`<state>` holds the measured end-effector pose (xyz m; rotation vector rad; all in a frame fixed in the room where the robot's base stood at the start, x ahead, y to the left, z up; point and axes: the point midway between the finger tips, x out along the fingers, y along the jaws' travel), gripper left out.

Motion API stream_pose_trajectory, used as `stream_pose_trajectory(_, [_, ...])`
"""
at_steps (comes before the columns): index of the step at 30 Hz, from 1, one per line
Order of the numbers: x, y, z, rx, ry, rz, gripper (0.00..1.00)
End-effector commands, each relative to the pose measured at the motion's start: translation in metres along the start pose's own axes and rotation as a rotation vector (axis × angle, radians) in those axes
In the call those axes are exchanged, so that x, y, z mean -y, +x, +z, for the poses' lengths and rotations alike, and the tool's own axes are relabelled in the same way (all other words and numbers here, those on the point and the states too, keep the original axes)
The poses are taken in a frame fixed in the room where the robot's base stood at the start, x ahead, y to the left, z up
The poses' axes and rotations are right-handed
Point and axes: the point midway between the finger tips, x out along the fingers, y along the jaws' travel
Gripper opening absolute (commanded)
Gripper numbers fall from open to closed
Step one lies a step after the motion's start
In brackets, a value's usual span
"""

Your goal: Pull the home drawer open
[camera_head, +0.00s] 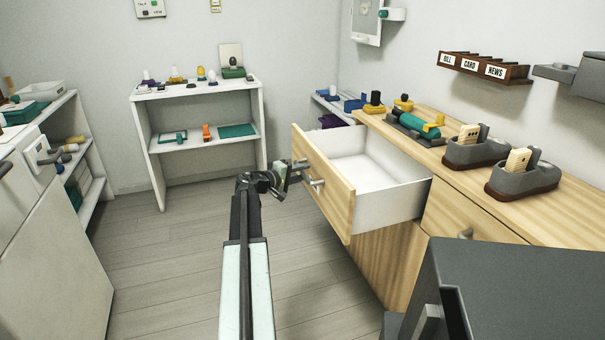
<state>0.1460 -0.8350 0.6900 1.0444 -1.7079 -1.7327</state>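The home drawer (330,190) has a light wood front and a white inside, and it stands well out of the wooden cabinet (397,262). The inside that shows is bare. A short metal bar handle (317,183) is on its front. My gripper (297,172) is at the end of my arm, right at the handle on the outer face of the drawer front. The fingertips are small and overlap the handle, so I cannot tell whether they are closed around it.
On the cabinet top stand two grey shoe-like holders (476,153) (522,179) and a teal cylinder (418,125). A closed drawer handle (466,233) is to the right. A dark grey box (520,285) fills the lower right. A white shelf (200,142) stands behind; the floor (165,255) at left is clear.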

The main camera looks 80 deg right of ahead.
Motion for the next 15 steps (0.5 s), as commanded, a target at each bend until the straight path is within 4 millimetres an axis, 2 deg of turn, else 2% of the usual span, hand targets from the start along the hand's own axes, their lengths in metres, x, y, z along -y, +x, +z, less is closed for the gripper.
stream_pose_trajectory(10, [-0.001, 0.001, 0.002, 0.005, 0.0, 0.0, 0.38])
stream_pose_trajectory(15, [-0.001, -0.016, 0.002, 0.003, 0.0, 0.0, 0.38])
